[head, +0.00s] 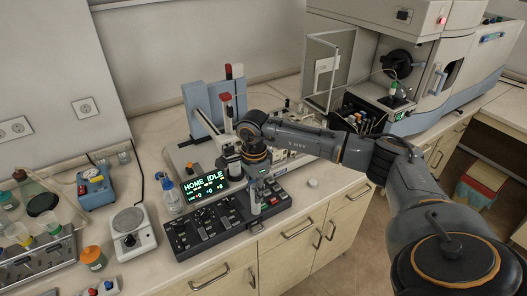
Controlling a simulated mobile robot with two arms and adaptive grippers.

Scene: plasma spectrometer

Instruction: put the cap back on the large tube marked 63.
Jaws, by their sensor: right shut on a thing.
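My right arm reaches in from the right, and its gripper (256,204) points down over the front edge of the black control panel (200,228). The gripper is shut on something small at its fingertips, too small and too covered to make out. The large tube marked 63 cannot be picked out, as no number is readable. My left gripper is not in view.
A lit display (205,187) stands behind the panel. A squeeze bottle (170,192), a round-topped white device (129,222) and an orange-lidded jar (92,258) stand to the left. A large analyser (440,60) stands at the back right. The bench right of the panel is mostly clear.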

